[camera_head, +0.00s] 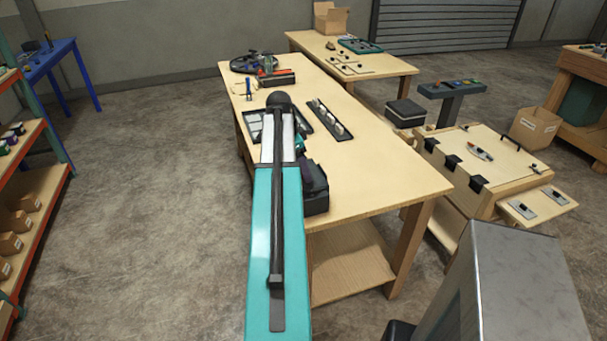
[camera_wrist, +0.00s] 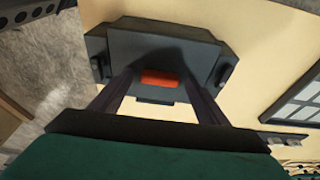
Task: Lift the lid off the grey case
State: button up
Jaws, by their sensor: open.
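The grey case (camera_wrist: 155,48) is dark grey with slanted corners and fills the upper middle of the wrist view. A small orange-red piece (camera_wrist: 161,77) sits at the middle of its near part. My gripper (camera_wrist: 158,82) is open, with one dark finger on each side of the orange-red piece. Nothing is seen held, and I cannot tell whether the fingers touch the case. In the head view a dark box shape (camera_head: 316,204) stands at the near edge of the wooden table, partly hidden by my teal arm; my fingertips cannot be made out there.
The wooden table (camera_head: 375,170) has free room to the right. A dark rack with pale pieces (camera_head: 330,120) and a panelled tray (camera_head: 252,128) lie farther back. A wooden chest (camera_head: 485,160) and a grey metal block (camera_head: 515,285) stand to the right.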

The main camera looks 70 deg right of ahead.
jog(key=c, duration=1.2)
jog(key=shift+r, duration=0.1)
jog(key=shift+r+b, duration=0.65)
jog(key=shift+r, duration=0.9)
jog(key=w+a+b, duration=0.1)
jog(key=w+a, duration=0.1)
jog(key=a, duration=0.2)
jog(key=w+a+r+b, duration=0.1)
jog(key=w+a, duration=0.2)
jog(key=a, duration=0.2)
jog(key=w+a+b, duration=0.1)
jog(key=w+a, duration=0.1)
jog(key=a, duration=0.3)
jog(key=shift+w+a+r+b, duration=0.15)
jog(key=shift+r+b, duration=0.15)
jog(key=shift+r, duration=0.05)
jog(key=shift+r, duration=0.1)
jog(key=shift+r+p, duration=1.65)
jog(key=shift+r, duration=0.3)
